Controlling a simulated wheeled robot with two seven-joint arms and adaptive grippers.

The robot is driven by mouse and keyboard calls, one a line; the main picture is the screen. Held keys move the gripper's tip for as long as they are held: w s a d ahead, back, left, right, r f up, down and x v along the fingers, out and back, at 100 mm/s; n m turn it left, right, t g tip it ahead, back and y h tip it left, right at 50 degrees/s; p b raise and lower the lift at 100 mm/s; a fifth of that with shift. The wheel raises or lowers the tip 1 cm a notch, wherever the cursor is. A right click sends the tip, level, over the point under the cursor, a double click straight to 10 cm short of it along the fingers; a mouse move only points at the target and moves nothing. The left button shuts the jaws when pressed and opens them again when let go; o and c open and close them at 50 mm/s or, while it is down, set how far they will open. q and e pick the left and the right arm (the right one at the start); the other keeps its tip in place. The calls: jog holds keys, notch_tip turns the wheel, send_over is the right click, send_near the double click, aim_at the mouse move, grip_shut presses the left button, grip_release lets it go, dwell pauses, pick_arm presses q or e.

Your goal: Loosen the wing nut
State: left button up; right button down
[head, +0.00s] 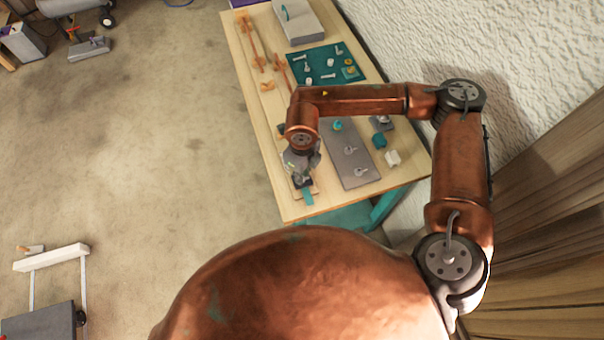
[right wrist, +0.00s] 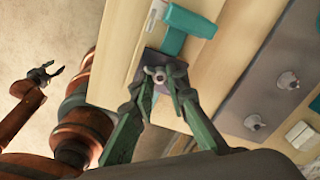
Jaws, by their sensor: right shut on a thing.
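My right gripper (head: 303,180) is over the near end of a long pale board. In the right wrist view, the fingers of my right gripper (right wrist: 160,78) are shut on a small wing nut (right wrist: 158,76) above a dark square plate (right wrist: 152,62). The fingers touch it from both sides and partly hide it. In the head view the gripper hides this nut. A teal T-shaped piece (right wrist: 178,40) lies beside the plate; it also shows in the head view (head: 308,196). My left gripper (right wrist: 45,73) is open and empty, well off the table, at the left of the right wrist view.
A grey plate (head: 342,153) with several knob-like fittings lies right of the gripper. A teal mat (head: 322,60) with small parts and a grey box (head: 298,20) are farther back. A textured wall borders the table's right.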

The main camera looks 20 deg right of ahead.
dwell(0.8)
jog(key=c, duration=1.9)
grip_release()
jog(key=shift+r, duration=0.1)
notch_tip(320, 180, up, 12)
jog(key=shift+f, duration=0.1)
